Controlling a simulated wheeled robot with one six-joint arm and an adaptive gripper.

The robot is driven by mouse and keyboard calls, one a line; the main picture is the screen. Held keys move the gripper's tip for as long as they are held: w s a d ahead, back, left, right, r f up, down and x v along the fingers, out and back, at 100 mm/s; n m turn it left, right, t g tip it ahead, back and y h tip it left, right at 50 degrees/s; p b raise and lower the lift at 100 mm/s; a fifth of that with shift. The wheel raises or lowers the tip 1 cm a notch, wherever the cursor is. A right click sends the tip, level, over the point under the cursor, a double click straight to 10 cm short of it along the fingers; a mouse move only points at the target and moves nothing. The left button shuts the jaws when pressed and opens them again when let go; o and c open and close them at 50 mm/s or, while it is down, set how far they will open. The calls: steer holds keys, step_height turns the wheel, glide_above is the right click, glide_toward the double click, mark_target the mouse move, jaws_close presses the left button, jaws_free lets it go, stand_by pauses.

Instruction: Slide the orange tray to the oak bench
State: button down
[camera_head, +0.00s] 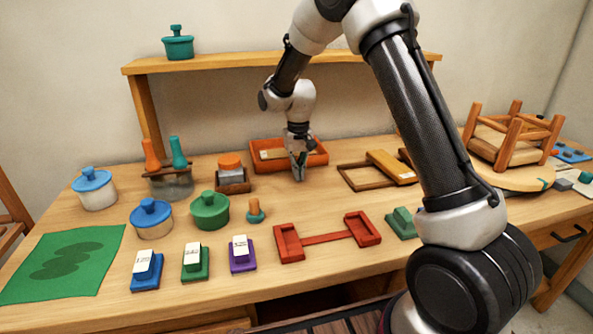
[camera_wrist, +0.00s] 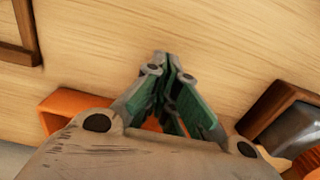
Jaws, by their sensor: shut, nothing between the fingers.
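The orange tray (camera_head: 318,158) sits at the back of the wooden bench top (camera_head: 340,215), under the raised shelf. A pale wooden piece (camera_head: 272,154) lies in it. My gripper (camera_head: 299,177) points down at the tray's front wall and hides part of it. The fingers are shut and empty. In the wrist view the gripper's fingertips (camera_wrist: 162,56) are together over bare wood, and part of the orange tray (camera_wrist: 75,101) shows behind the gripper. I cannot tell whether the fingers touch the tray.
A brown frame with a wooden block (camera_head: 390,166) lies right of the tray. An orange-topped jar in a brown holder (camera_head: 232,181) stands to its left. An upturned stool (camera_head: 508,140) is at right.

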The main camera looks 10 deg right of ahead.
step_height(320, 180, up, 10)
steer(key=s+d+r+t, duration=0.1)
steer(key=s+d+r, duration=0.3)
steer(key=s, duration=0.8)
steer(key=s+d+r+t, duration=0.1)
steer(key=s+d+r, duration=0.3)
steer(key=s, duration=0.8)
steer(key=s+d+r+t, duration=0.2)
steer(key=s+d+r, duration=0.2)
steer(key=s+d, duration=0.3)
steer(key=s, duration=0.5)
steer(key=shift+r, duration=0.15)
steer(key=shift+s+d, duration=0.1)
